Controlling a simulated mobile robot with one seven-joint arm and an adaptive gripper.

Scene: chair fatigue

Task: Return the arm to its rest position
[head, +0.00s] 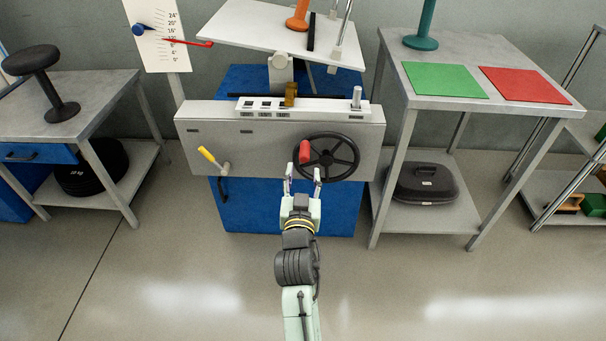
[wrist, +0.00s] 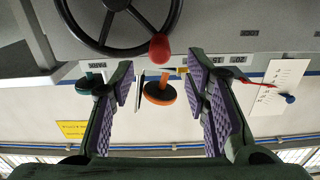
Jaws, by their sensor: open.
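My gripper (head: 303,180) is open and empty in front of the grey machine panel (head: 265,160). The arm reaches up from the bottom middle of the head view. The gripper's fingertips are just below the red knob (head: 305,151) of the black handwheel (head: 327,158). In the wrist view, which looks upside down, the purple-padded fingers of my gripper (wrist: 165,85) are spread wide. The red knob (wrist: 160,47) shows beyond the fingertips, roughly between them, with nothing gripped. Part of the handwheel (wrist: 120,45) shows at the top of that view.
A yellow-handled lever (head: 210,157) sticks out left of the wheel. A tilted plate (head: 270,30) is above the panel. A table (head: 410,103) with green and red mats stands right, another (head: 100,100) with a stool left. The floor in front is clear.

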